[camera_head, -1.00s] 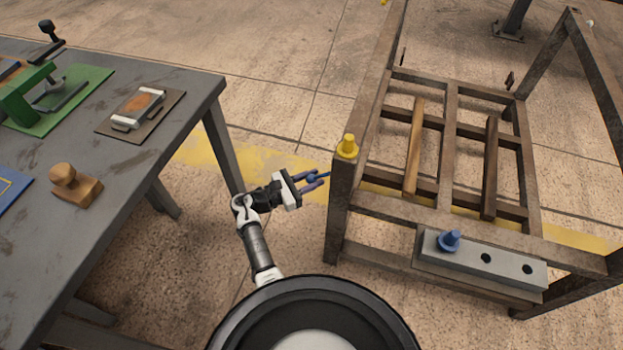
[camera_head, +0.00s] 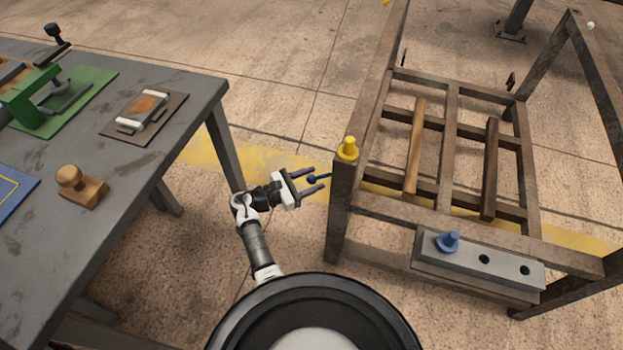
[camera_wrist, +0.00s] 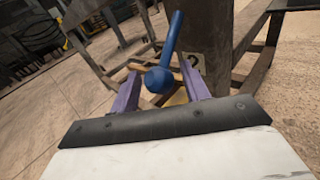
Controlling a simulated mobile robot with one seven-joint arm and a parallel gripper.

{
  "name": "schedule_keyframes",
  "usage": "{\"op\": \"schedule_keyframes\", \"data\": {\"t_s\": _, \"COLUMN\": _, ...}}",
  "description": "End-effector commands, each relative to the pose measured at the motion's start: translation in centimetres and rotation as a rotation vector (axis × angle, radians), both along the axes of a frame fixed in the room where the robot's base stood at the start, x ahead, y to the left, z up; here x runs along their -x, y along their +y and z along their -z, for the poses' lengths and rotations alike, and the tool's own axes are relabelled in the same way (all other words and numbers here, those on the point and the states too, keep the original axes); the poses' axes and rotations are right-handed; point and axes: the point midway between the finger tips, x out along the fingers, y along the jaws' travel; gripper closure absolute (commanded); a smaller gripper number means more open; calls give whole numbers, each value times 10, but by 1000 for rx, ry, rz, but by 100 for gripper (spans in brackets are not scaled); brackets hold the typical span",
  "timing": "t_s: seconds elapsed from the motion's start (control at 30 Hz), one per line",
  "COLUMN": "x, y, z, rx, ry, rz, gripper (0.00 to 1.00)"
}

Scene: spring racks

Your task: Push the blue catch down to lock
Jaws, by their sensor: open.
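The blue catch (camera_head: 313,179) is a thin lever with a round ball end. It sticks out to the left from the rack's near left post and looks close to level in the head view. It also shows large in the wrist view (camera_wrist: 160,80), its rod running up toward the post. My gripper (camera_head: 318,179) is left of the post, with its two purple fingers spread apart. In the wrist view my gripper (camera_wrist: 161,70) has one finger on each side of the ball. I cannot tell whether either finger touches it.
The brown metal rack (camera_head: 341,210) stands close on the right, a yellow knob (camera_head: 347,148) on its post. A grey plate (camera_head: 505,271) with a blue knob (camera_head: 447,242) is at its front. A grey workbench (camera_head: 150,180) stands left. Floor lies between them.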

Motion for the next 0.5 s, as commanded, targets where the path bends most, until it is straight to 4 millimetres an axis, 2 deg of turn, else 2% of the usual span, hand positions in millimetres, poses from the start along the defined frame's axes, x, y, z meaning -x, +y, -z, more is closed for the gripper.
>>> {"op": "schedule_keyframes", "data": {"t_s": 0.17, "x": 12, "y": 25, "z": 0, "rx": 0, "ry": 0, "rz": -6, "gripper": 54}}
{"op": "schedule_keyframes", "data": {"t_s": 0.5, "x": 47, "y": 92, "z": -3, "rx": -1, "ry": 0, "rz": -5, "gripper": 54}}
